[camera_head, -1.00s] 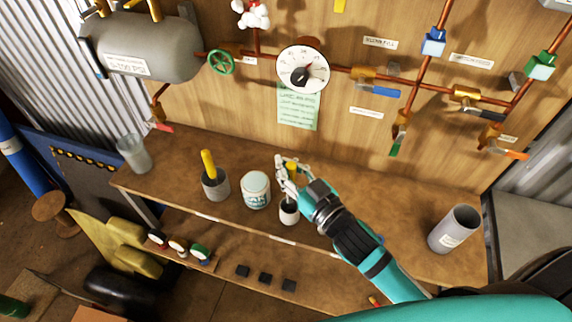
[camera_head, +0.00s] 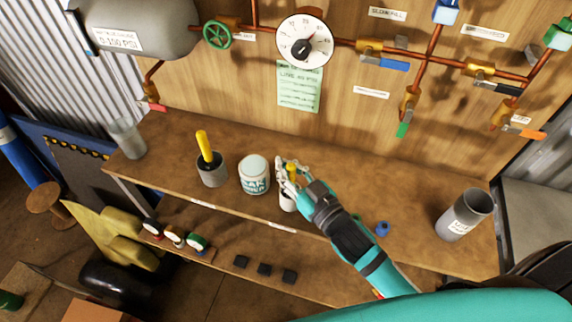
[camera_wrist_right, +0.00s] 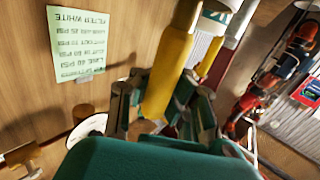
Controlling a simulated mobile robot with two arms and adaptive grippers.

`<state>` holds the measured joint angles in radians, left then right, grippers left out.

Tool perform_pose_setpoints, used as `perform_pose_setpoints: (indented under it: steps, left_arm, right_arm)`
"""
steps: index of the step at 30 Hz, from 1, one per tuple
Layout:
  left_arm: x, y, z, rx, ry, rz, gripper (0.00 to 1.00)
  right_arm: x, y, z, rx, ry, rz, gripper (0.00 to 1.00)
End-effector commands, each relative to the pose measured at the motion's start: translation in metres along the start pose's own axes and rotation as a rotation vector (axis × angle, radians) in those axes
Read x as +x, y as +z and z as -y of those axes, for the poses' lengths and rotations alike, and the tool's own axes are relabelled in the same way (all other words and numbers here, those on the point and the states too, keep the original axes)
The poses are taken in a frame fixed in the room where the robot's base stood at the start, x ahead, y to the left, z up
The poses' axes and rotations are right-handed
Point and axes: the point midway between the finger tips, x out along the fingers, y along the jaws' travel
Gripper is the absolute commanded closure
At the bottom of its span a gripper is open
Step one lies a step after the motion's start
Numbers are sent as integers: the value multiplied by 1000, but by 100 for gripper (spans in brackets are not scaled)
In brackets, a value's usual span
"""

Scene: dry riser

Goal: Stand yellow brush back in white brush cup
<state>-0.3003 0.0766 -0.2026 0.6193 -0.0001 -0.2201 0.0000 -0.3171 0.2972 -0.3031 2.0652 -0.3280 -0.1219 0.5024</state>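My right gripper (camera_head: 290,172) is shut on a yellow brush (camera_head: 293,168). In the right wrist view the brush handle (camera_wrist_right: 168,85) stands between the fingers (camera_wrist_right: 165,105). My left gripper is not in view.
Further left is a grey cup (camera_head: 212,175) with another yellow-handled brush (camera_head: 204,146). A grey cylinder (camera_head: 465,215) stands at the right of the shelf. A pressure gauge (camera_head: 304,40) and copper pipes are on the wall behind.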

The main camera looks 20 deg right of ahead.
Motion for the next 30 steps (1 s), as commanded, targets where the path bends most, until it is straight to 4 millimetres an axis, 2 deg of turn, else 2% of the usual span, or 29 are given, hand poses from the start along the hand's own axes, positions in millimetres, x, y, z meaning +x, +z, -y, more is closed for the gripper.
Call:
perform_pose_setpoints:
  steps: [8,15,24,26,30]
  left_arm:
    - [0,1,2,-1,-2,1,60]
    - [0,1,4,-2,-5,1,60]
    - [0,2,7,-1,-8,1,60]
    - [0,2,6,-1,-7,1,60]
    - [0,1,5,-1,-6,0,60]
  right_arm:
    - [0,1,0,0,0,0,100]
    - [0,1,0,0,0,0,68]
    - [-2,1,0,0,0,1,67]
    - [-6,2,0,0,0,2,67]
    - [-26,3,0,1,1,6,67]
